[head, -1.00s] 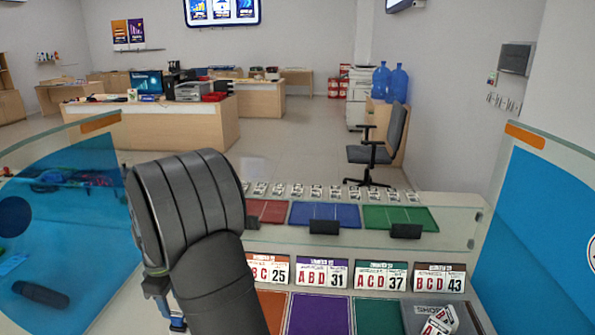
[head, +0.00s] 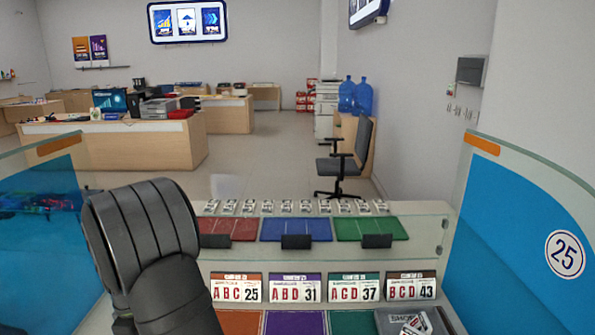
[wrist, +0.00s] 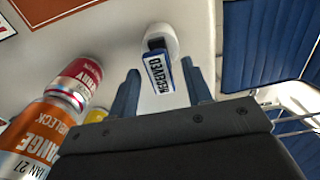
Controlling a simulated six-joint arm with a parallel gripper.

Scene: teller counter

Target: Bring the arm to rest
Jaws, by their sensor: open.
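My dark grey, ribbed arm (head: 150,225) stands at the lower left of the head view, in front of the counter. The jaws are not clearly visible there. In the wrist view my gripper (wrist: 160,68) shows two blue-grey fingers spread apart. A small object with a white label reading "RECORDED" (wrist: 163,73) and a pale round end appears between the fingers in the picture. It seems to lie beyond the fingertips; I see no contact with either finger.
In the wrist view an orange can (wrist: 40,140) and a red can (wrist: 77,82) are at the left. In the head view, numbered cards (head: 297,288) stand in a row below a glass shelf holding red, blue and green mats (head: 372,229). A blue panel (head: 525,235) borders the right.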

